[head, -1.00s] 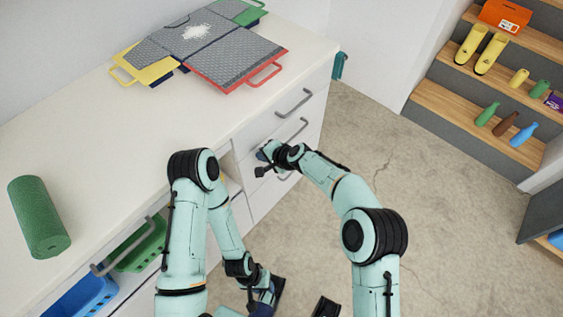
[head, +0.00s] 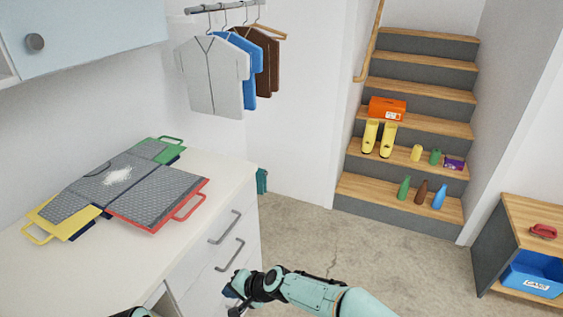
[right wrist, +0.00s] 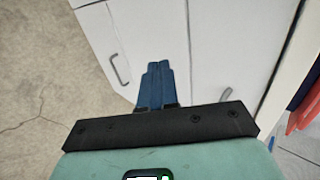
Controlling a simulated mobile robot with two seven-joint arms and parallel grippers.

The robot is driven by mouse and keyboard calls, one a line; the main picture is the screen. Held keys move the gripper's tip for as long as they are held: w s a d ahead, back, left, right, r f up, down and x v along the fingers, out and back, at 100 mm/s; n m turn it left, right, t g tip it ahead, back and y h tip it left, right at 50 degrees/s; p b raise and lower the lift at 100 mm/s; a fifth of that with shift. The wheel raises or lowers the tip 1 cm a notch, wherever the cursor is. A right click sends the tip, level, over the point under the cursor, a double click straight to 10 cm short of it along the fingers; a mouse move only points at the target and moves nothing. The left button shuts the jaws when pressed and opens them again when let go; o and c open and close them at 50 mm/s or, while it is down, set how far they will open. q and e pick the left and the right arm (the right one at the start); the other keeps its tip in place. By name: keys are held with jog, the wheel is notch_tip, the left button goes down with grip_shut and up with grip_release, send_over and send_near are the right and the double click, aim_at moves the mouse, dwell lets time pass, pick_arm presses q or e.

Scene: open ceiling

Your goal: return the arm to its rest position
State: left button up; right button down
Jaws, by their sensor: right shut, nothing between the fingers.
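My right arm (head: 320,294) comes in from the bottom right in the head view. Its gripper (head: 232,292) is in front of the white drawers, low in the picture. In the right wrist view the blue fingers of the right gripper (right wrist: 157,75) are together with nothing between them. They point toward the white drawer fronts (right wrist: 210,45). Only a small piece of my left arm (head: 135,313) shows at the bottom edge of the head view. The left gripper is out of view.
A white counter (head: 60,285) carries a grey folding board (head: 150,190) with coloured handles. Drawer handles (head: 229,254) stick out beside my right gripper. Wooden stairs (head: 415,95) with bottles and boots stand at the back. A shelf unit (head: 530,222) is at right. Bare floor lies between.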

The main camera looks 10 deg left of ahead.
jog(key=s+d+f+g+h+p, duration=0.1)
jog(key=s+d+f+p, duration=0.1)
jog(key=s+d+f, duration=0.35)
jog(key=s+d+f+h+p, duration=0.2)
jog(key=d+f, duration=0.4)
jog(key=d, duration=0.2)
jog(key=s+d+f+g+h+p, duration=0.1)
jog(key=s+d+f+p, duration=0.15)
jog(key=d+f, duration=0.4)
jog(key=s+d+p, duration=0.1)
jog(key=s+d, duration=0.2)
jog(key=s, duration=0.4)
jog(key=s+d+g+h+p, duration=0.1)
jog(key=s+d, duration=0.3)
jog(key=s, duration=0.2)
jog(key=s+d+g+p, duration=0.1)
jog(key=s+d+p, duration=0.1)
jog(key=s, duration=0.5)
jog(key=shift+s+d+r, duration=0.3)
jog(key=shift+d, duration=0.5)
